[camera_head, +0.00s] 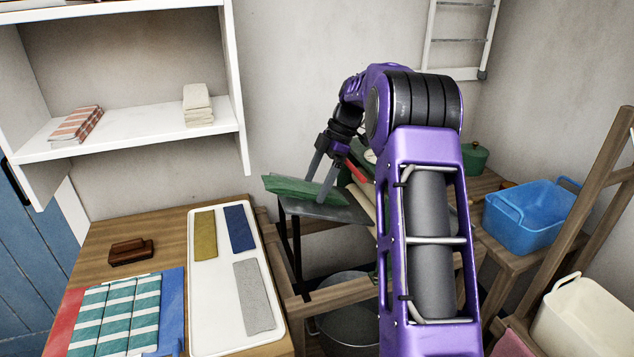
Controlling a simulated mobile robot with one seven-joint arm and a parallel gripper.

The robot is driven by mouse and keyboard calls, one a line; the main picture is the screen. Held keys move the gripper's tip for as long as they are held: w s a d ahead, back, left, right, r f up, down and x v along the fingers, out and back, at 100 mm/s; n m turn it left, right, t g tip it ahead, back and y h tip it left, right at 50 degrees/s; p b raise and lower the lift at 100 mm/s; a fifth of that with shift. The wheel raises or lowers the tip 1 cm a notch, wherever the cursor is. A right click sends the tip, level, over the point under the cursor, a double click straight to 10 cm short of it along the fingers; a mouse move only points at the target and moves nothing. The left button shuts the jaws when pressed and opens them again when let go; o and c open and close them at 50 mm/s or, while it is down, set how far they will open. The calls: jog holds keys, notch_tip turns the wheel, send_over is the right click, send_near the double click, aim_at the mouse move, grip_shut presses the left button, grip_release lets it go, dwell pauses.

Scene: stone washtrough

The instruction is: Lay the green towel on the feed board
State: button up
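The green towel (287,187) is a flat folded piece over the dark grey feed board (350,212), near the middle of the head view. It covers the board's left part and juts past its left edge. Whether it rests fully on the board or is slightly above it, I cannot tell. My gripper (316,190) points down at the towel. Its two fingers stand apart, one at the towel's far edge and one in front of it. I cannot tell whether they grip it. My arm hides the board's right side.
A white tray (207,296) with yellow, blue and grey cloths lies on the wooden table at left. Striped towels (117,315) and a brown brush (131,252) are beside it. A blue tub (528,222) stands right. A metal tub (347,325) sits below the board.

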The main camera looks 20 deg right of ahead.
jog(key=p+v, duration=0.2)
jog(key=v, duration=1.5)
jog(key=shift+r, duration=0.2)
jog(key=shift+d, duration=0.1)
